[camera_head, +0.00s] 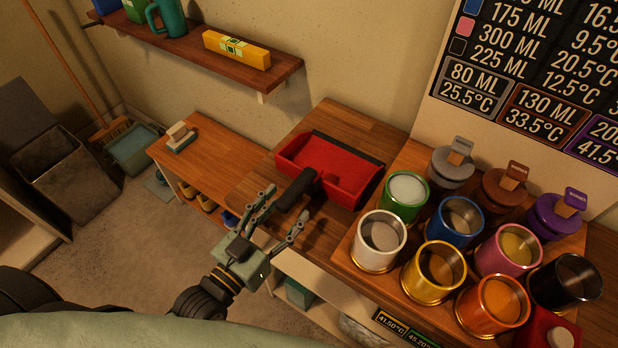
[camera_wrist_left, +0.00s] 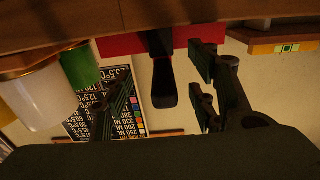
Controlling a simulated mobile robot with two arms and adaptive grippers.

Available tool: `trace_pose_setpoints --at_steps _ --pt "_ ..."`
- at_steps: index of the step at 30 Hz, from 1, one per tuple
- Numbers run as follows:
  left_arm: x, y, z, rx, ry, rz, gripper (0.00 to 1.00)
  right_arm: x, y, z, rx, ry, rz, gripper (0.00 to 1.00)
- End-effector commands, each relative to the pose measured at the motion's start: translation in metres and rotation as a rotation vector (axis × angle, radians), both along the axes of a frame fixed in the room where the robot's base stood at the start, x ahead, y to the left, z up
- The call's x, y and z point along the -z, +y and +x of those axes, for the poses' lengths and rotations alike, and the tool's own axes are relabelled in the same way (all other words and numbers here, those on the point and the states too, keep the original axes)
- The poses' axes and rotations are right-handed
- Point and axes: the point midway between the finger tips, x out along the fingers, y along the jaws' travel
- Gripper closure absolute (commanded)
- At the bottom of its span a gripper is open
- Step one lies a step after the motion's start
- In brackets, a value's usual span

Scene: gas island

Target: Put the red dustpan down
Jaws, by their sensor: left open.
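The red dustpan (camera_head: 337,168) rests on the wooden counter (camera_head: 362,122), its black handle (camera_head: 297,189) pointing toward my left gripper. My left gripper (camera_head: 281,216) is open, with its fingers spread on either side of the handle's end and apart from it. In the left wrist view, the black handle (camera_wrist_left: 163,82) hangs from the red pan (camera_wrist_left: 130,43) between the open fingers (camera_wrist_left: 160,95). My right gripper is not in view.
Several coloured cups, including a green one (camera_head: 404,195) and a white one (camera_head: 379,239), stand right of the dustpan. A shelf (camera_head: 190,45) hangs above. Open floor (camera_head: 130,240) is at left.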

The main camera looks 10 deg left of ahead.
Motion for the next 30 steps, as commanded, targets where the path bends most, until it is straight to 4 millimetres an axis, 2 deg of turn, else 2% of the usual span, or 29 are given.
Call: trace_pose_setpoints --at_steps 11,18,28,30 --pt "-0.005 -0.012 0.035 0.001 -0.003 -0.001 0.47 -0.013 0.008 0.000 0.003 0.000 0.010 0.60" --pt "-0.006 -0.022 0.066 0.000 -0.002 -0.001 0.47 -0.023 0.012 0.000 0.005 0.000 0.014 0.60" --pt "-0.004 -0.024 0.072 0.000 -0.001 0.000 0.47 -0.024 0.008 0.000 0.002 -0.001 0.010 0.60" --pt "-0.004 -0.024 0.072 0.000 -0.001 0.000 0.52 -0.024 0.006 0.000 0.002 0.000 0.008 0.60"
